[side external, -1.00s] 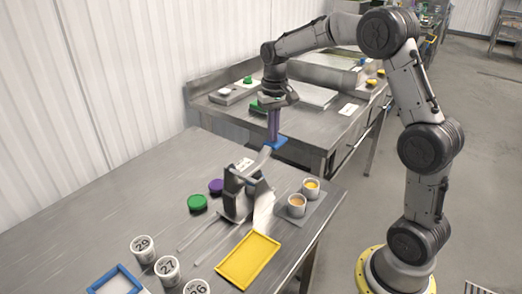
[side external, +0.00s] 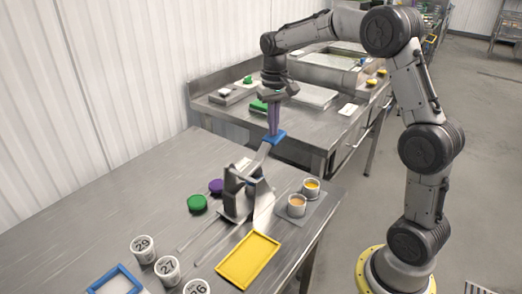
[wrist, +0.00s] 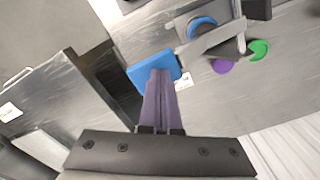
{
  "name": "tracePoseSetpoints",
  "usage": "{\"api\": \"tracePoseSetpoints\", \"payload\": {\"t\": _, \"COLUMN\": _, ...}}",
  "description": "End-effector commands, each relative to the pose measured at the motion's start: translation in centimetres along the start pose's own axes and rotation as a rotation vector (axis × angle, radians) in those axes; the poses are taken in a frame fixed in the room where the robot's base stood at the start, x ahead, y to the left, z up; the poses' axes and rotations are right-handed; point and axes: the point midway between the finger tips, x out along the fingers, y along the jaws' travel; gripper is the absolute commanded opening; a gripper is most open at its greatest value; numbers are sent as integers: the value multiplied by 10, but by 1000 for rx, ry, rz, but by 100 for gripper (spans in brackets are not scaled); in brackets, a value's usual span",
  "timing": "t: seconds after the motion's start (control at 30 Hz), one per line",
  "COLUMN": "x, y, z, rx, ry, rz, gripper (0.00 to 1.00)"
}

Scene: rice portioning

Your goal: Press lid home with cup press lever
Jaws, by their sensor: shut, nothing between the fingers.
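The cup press (side external: 235,203) stands on the steel table. Its grey lever slopes up to a flat blue handle (side external: 276,139). My gripper (side external: 273,132), with purple fingers, is shut and empty. Its tips are at the top of the blue handle. The wrist view shows the shut fingertips (wrist: 160,72) over the handle (wrist: 145,71); whether they touch or hover just above is hard to tell. A round blue lid (wrist: 202,23) shows inside the press frame in the wrist view, partly covered by the lever. How it sits on a cup is hidden.
Green (side external: 197,204) and purple (side external: 217,186) lids lie left of the press. Filled cups (side external: 297,206) stand on a grey mat to its right. A yellow tray (side external: 248,259), numbered white cups (side external: 167,269) and a blue frame (side external: 117,280) are in front. The table's left side is clear.

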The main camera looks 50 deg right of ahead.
Motion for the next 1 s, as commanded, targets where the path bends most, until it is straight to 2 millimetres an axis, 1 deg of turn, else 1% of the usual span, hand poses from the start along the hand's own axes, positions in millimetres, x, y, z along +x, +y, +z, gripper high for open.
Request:
{"api": "tracePoseSetpoints", "payload": {"t": 0.3, "x": -21, "y": -2, "z": 0, "rx": 0, "ry": 3, "rz": 0, "gripper": 0}}
{"api": "tracePoseSetpoints", "payload": {"t": 0.5, "x": -31, "y": -2, "z": 2, "rx": 0, "ry": 2, "rz": 0, "gripper": 0}}
{"api": "tracePoseSetpoints", "payload": {"t": 1.0, "x": -33, "y": -2, "z": 2, "rx": 0, "ry": 2, "rz": 0, "gripper": 0}}
